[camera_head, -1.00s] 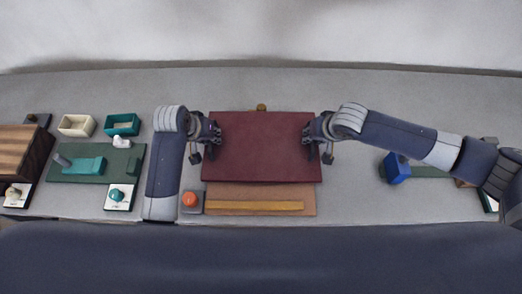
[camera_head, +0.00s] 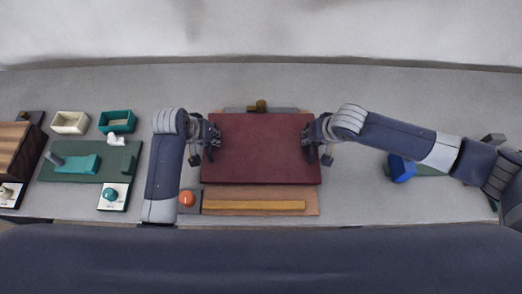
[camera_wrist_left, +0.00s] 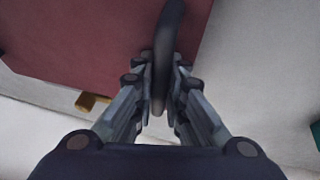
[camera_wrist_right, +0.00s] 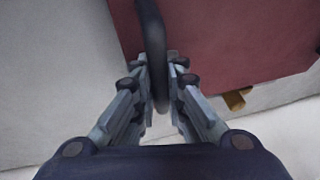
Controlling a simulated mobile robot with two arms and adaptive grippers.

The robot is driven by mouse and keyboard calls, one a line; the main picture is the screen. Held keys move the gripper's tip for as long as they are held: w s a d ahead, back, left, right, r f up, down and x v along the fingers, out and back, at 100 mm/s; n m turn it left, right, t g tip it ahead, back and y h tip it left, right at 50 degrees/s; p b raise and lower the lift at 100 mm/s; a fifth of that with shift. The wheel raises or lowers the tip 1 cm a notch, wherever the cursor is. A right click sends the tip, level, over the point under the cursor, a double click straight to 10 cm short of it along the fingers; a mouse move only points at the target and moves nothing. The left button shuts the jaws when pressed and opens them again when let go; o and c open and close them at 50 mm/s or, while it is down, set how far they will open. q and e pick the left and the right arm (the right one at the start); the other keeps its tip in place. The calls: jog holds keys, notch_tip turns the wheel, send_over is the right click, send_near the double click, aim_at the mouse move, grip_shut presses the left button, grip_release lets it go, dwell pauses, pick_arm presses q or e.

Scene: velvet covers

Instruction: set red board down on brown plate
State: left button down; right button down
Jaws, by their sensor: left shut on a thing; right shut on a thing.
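The red board (camera_head: 260,148) is a flat dark red slab held level between my two grippers. It hides most of the brown plate (camera_head: 312,205), whose front part shows below the board with a yellow bar (camera_head: 255,205) on it. My left gripper (camera_head: 213,143) is shut on a dark handle (camera_wrist_left: 165,60) at the board's left edge. My right gripper (camera_head: 309,143) is shut on a similar dark handle (camera_wrist_right: 152,50) at the right edge. I cannot tell whether the board touches the plate.
An orange knob (camera_head: 187,198) on a grey base is close to the board's front left. A brass knob (camera_head: 261,105) is behind the board. A green board (camera_head: 125,155), cream bin (camera_head: 70,122) and teal bin (camera_head: 117,121) are left. A blue block (camera_head: 401,169) is right.

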pick_arm(q)
jog(key=shift+w+a+f+b, duration=0.1)
jog(key=shift+a+f+b, duration=0.05)
jog(key=shift+f+b, duration=0.5)
pick_arm(e)
jog(key=shift+w+d+f, duration=0.1)
jog(key=shift+d+f, duration=0.05)
jog(key=shift+f, duration=0.55)
pick_arm(q)
jog(key=c, duration=2)
grip_release()
jog(key=shift+f, duration=0.1)
pick_arm(e)
jog(key=c, duration=2)
grip_release()
pick_arm(q)
jog(key=o, duration=0.4)
jog(key=shift+c, duration=0.2)
pick_arm(e)
jog(key=o, duration=0.4)
jog(key=shift+c, duration=0.2)
